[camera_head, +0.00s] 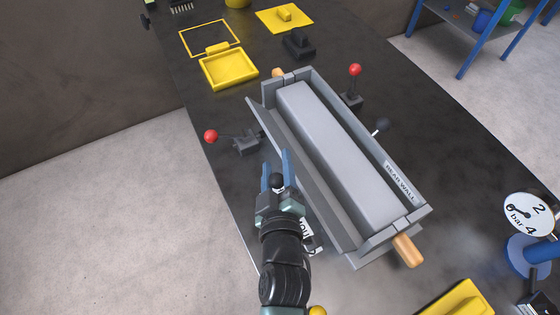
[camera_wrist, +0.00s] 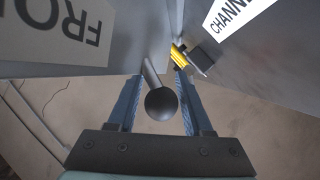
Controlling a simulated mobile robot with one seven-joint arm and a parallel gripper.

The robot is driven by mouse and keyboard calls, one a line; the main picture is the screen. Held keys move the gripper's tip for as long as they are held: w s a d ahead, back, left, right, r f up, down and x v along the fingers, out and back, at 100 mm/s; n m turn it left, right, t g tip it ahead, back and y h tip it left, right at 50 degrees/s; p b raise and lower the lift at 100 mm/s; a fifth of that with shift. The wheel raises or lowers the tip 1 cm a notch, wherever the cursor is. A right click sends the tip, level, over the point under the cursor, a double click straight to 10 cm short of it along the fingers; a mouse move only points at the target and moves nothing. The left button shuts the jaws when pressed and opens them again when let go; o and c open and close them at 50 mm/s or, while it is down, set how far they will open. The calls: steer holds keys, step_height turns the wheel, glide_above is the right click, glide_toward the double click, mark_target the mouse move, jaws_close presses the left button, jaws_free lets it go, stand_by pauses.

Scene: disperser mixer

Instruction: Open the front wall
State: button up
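The front wall (camera_head: 300,165) is the long grey panel on the left side of the metal trough; it leans outward from the grey block (camera_head: 340,150) inside. Its label, partly reading "FRO", shows upside down in the wrist view (camera_wrist: 70,30). A lever with a black ball knob (camera_head: 277,181) stands by the wall's outer side. My gripper (camera_head: 275,167) is at this knob, left of the wall. In the wrist view the knob (camera_wrist: 161,104) sits between the two blue fingers (camera_wrist: 160,100), with gaps visible on both sides. My gripper is open.
A red-knobbed clamp (camera_head: 245,144) stands just left of the trough, another (camera_head: 352,98) on its right. The rear wall (camera_head: 400,182) has a black-knobbed lever (camera_head: 381,125). A wooden handle (camera_head: 407,250) sticks out at the near end. A pressure gauge (camera_head: 528,215) stands at right.

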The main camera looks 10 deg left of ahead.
steer(key=shift+o, duration=1.2)
steer(key=shift+d+r, duration=0.1)
steer(key=shift+r, duration=0.05)
steer(key=shift+d, duration=0.1)
steer(key=b+v, duration=0.1)
steer(key=v, duration=1.1)
steer(key=shift+s, duration=0.4)
